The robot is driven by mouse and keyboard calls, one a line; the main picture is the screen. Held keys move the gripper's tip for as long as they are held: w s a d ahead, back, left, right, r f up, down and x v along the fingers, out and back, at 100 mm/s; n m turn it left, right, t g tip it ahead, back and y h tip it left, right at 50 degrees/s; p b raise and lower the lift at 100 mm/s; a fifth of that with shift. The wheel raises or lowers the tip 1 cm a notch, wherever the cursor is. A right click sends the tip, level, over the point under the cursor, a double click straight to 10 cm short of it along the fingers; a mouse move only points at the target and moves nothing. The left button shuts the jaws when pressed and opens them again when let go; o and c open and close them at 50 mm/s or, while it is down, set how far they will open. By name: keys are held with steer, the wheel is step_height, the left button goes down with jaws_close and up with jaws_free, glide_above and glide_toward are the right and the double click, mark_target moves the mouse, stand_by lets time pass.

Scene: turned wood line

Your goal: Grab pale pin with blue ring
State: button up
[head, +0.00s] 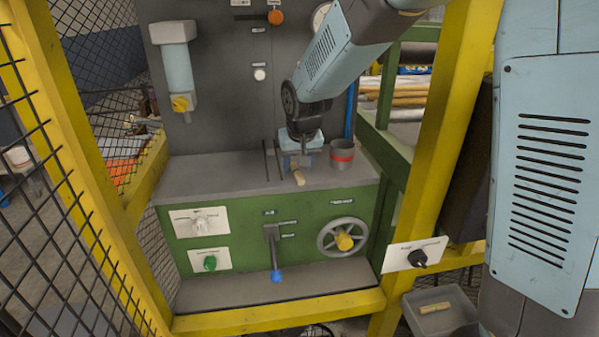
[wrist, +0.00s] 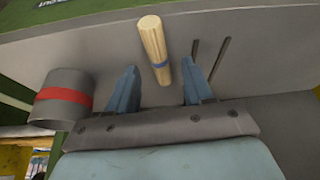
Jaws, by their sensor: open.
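The pale pin (wrist: 153,40) with a blue ring near its lower end shows in the wrist view, ahead of my gripper (wrist: 155,88). Its ringed end points toward the space between the two blue fingers, which are apart and empty. In the head view the pin (head: 299,178) lies on the grey ledge below my gripper (head: 297,163), its ring mostly hidden there. I cannot tell whether any finger touches it.
A grey cup with a red band (head: 342,154) stands right of the pin in the head view. Two thin dark rods (head: 272,160) stand to its left. A green panel (head: 330,215) with a lever (head: 273,248) and handwheel (head: 342,237) is below the ledge. Yellow posts (head: 440,125) flank the station.

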steer(key=shift+f, duration=0.4)
steer(key=shift+a, duration=0.1)
jaws_close()
stand_by(0.3)
